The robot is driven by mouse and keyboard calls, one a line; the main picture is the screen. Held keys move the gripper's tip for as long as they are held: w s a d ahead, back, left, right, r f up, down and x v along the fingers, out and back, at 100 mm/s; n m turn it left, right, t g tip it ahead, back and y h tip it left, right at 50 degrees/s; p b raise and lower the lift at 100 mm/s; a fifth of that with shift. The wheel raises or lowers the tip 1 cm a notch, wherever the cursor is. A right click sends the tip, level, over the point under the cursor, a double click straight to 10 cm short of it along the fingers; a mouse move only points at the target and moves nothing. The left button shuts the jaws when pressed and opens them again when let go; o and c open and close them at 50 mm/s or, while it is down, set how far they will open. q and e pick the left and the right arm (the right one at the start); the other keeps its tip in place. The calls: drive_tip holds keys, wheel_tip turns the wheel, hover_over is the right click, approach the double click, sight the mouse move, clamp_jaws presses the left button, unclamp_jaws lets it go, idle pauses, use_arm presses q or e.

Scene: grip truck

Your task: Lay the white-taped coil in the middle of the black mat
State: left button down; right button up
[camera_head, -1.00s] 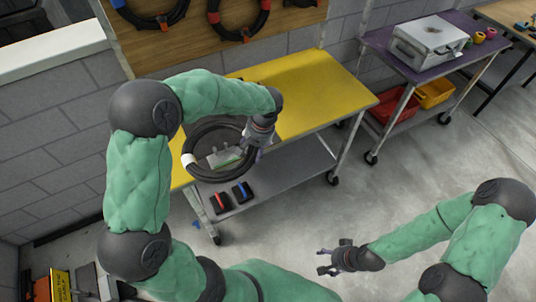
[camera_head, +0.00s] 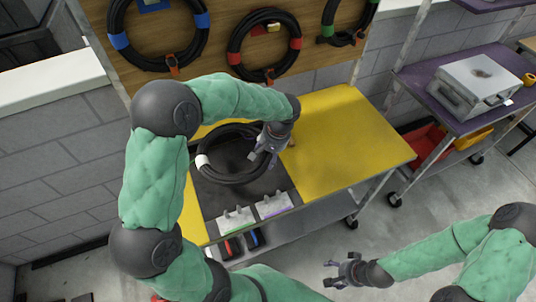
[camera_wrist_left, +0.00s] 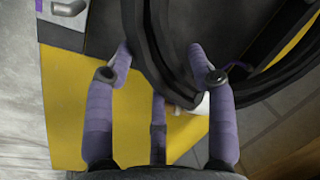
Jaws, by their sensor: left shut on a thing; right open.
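The white-taped coil (camera_head: 228,181) is a ring of black cable with a white band at its left side in the head view. My left gripper (camera_head: 266,156) is shut on the coil's right side; in the left wrist view the cable (camera_wrist_left: 155,65) runs between the fingers. The black mat (camera_head: 262,188) lies on the left part of the yellow table (camera_head: 340,135). The coil is over the mat's rear part; I cannot tell whether it touches it. My right gripper (camera_head: 345,271) is open and empty, low in front of the table.
Two pale plates with grey handles (camera_head: 238,219) sit along the mat's front edge. Several coils hang on the wooden board (camera_head: 215,55) behind. A purple cart with a metal case (camera_head: 480,82) stands right. The table's right part is clear.

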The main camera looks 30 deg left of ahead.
use_arm(q)
drive_tip(key=shift+f, duration=0.25)
drive_tip(key=shift+w+d+b+x, duration=0.1)
drive_tip(key=shift+d+b+x, duration=0.2)
drive_tip(key=shift+b+x, duration=0.9)
drive_tip(key=shift+w+d+b+x, duration=0.1)
drive_tip(key=shift+d+b+x, duration=0.2)
drive_tip(key=shift+b+x, duration=0.9)
drive_tip(key=shift+d+b+x, duration=0.25)
drive_tip(key=shift+b+x, duration=0.3)
drive_tip(key=shift+x, duration=1.25)
drive_tip(key=shift+f, duration=0.25)
drive_tip(key=shift+c, duration=1.7)
unclamp_jaws()
drive_tip(key=shift+s+d+f, duration=0.1)
drive_tip(key=shift+s, duration=0.05)
drive_tip(key=v, duration=1.2)
